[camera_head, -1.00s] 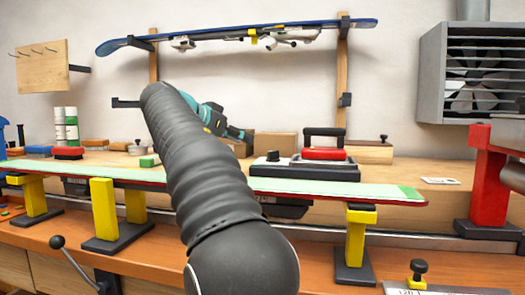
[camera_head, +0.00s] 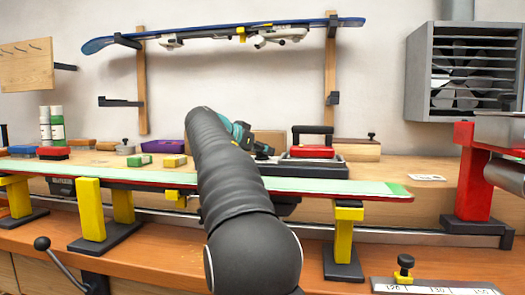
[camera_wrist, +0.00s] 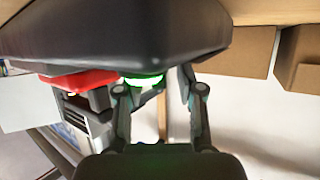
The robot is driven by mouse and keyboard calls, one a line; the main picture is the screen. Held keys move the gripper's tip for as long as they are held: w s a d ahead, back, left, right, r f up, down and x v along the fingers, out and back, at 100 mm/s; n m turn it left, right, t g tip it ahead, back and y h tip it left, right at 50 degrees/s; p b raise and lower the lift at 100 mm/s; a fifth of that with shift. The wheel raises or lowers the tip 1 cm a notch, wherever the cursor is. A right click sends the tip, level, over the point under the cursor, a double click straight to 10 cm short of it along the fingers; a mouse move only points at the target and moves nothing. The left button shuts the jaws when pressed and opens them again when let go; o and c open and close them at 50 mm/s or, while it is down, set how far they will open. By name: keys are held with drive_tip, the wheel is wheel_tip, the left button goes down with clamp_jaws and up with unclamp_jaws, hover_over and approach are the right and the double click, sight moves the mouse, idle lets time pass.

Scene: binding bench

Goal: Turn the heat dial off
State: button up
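The red waxing iron (camera_head: 312,152) rests on its dark base (camera_head: 325,170) on the bench, behind the ski. The base's left end, with the dial, is hidden by my arm in the head view. My gripper (camera_head: 264,150) is a teal and dark shape just left of the iron, partly hidden by my arm. In the wrist view my gripper (camera_wrist: 160,90) has its fingers apart. A green glowing part (camera_wrist: 141,79) shows beside the left finger, close to the red iron (camera_wrist: 78,80). I cannot tell whether it is the dial, or whether a finger touches it.
A long ski (camera_head: 330,188) lies on yellow stands in front of the iron. A red vise-like stand (camera_head: 474,172) is at right. Brushes, blocks and bottles (camera_head: 57,128) stand at left.

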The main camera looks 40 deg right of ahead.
clamp_jaws()
